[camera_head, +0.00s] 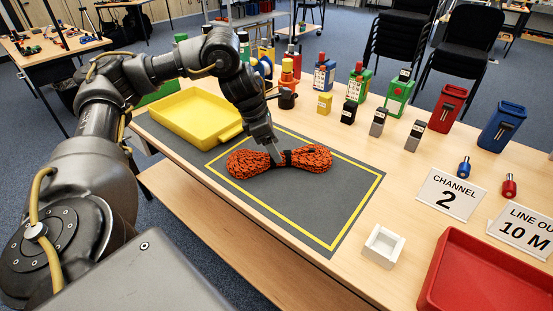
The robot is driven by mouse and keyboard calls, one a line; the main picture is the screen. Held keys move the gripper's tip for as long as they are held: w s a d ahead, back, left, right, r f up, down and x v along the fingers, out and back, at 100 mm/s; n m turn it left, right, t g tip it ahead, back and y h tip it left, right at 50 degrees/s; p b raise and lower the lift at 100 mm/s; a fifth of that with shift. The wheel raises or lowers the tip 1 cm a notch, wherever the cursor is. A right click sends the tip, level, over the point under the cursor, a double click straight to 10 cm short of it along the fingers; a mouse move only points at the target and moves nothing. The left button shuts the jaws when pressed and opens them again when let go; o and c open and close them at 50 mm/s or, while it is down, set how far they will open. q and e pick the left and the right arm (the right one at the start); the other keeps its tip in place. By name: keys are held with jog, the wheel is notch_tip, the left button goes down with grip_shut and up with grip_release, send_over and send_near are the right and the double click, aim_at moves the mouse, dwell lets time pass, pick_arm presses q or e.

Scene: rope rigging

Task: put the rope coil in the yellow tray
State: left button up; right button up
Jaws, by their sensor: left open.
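The rope coil (247,164), orange-red with black flecks and a dark band round its middle, lies on the grey mat inside a yellow outline. The yellow tray (193,116) stands behind and to the left of the coil, on the mat's far left part, and looks empty. My left gripper (278,157) points down at the middle of the coil, its fingers at the dark band. It is open; I cannot tell whether the fingers touch the rope. My right gripper is not in view.
A red tray (487,275), a small white box (383,246) and a "CHANNEL 2" card (450,195) are on the right of the table. Several small coloured devices and blocks stand along the back. The mat right of the coil is clear.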

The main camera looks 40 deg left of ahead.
pick_arm(q)
jog(key=x, duration=0.4)
jog(key=shift+d+f, duration=0.1)
jog(key=shift+f, duration=0.05)
grip_shut()
